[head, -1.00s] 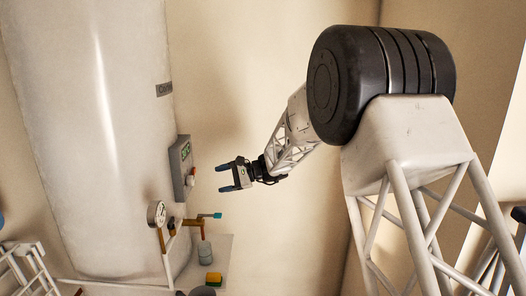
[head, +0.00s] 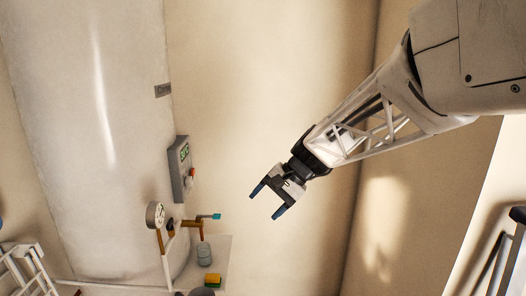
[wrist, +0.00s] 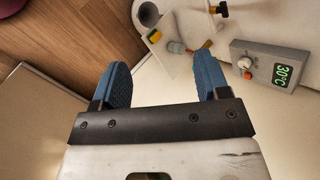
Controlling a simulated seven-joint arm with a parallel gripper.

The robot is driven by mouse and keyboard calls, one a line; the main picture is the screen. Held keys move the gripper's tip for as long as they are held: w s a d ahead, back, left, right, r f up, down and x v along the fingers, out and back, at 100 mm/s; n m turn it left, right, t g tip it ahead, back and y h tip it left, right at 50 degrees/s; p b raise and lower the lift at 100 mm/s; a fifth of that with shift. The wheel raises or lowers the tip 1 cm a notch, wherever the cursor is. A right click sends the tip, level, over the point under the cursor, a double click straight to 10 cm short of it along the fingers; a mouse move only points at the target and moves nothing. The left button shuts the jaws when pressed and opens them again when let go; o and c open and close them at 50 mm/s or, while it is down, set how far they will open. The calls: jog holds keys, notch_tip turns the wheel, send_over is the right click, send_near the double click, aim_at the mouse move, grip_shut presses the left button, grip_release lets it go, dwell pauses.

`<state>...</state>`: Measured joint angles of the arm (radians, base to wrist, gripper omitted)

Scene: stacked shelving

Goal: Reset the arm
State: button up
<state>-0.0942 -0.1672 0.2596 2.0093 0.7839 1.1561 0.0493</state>
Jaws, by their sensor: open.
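My gripper (head: 267,202) is open and empty, with its two blue fingers spread apart. In the head view it hangs in free air at the middle of the picture, pointing down and left. My arm reaches it from the upper right. In the wrist view my gripper (wrist: 165,85) shows both blue fingers with a clear gap between them. Nothing is held, and no finger touches anything.
A large white tank (head: 85,130) stands at the left. A sponge (head: 212,280) and a grey cylinder (head: 204,253) sit below.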

jog(key=s+d+f+n+t+h, duration=0.1)
jog(key=s+d+h, duration=0.1)
jog(key=s+d, duration=0.3)
jog(key=s+d+f+n+t+h, duration=0.1)
jog(key=s+d+h, duration=0.2)
jog(key=s, duration=1)
jog(key=s+d+f+n+t+h, duration=0.1)
jog(key=s+d+f+h, duration=0.1)
jog(key=s+d, duration=0.7)
jog(key=shift+s+d+n+h, duration=0.15)
jog(key=shift+s+n+h, duration=0.15)
jog(key=shift+s+h, duration=0.3)
jog(key=shift+c, duration=0.2)
